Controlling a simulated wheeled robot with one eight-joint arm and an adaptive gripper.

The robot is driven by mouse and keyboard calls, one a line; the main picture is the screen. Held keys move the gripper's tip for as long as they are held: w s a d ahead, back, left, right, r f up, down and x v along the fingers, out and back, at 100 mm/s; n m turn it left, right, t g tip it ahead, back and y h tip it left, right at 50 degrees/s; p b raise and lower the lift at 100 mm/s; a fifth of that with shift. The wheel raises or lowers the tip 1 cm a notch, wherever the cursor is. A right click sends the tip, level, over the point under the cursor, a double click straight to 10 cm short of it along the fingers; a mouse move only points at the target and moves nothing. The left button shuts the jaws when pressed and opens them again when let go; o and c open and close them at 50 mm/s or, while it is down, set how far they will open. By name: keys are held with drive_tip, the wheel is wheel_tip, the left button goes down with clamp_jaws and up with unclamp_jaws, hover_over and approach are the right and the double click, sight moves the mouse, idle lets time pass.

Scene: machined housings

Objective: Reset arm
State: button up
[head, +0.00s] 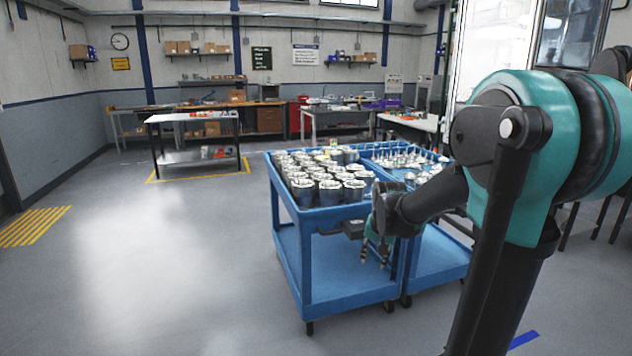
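My gripper (374,258) hangs at the end of my teal and black arm, in front of the near side of a blue cart. Its fingers point down, below the level of the cart's top tray. The fingers are small and dark here, and I cannot tell how far apart they are. I see nothing clearly held in it. My arm comes in from the right of the head view and covers part of the carts.
A blue cart (336,291) bears many metal housings (328,190) on its top tray. A second blue cart (437,262) beside it bears smaller metal parts (405,158). A table (190,117) stands at back left. The floor at left is clear.

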drive_tip(key=s+d+f+n, duration=0.1)
drive_tip(key=s+f, duration=0.3)
drive_tip(key=s, duration=0.6)
drive_tip(key=s+f+n, duration=0.3)
drive_tip(key=s+f, duration=0.1)
drive_tip(key=s, duration=0.6)
drive_tip(key=shift+s+d+f+t, duration=0.3)
drive_tip(key=shift+d+f, duration=0.05)
drive_tip(key=shift+f, duration=0.05)
drive_tip(key=shift+c, duration=0.4)
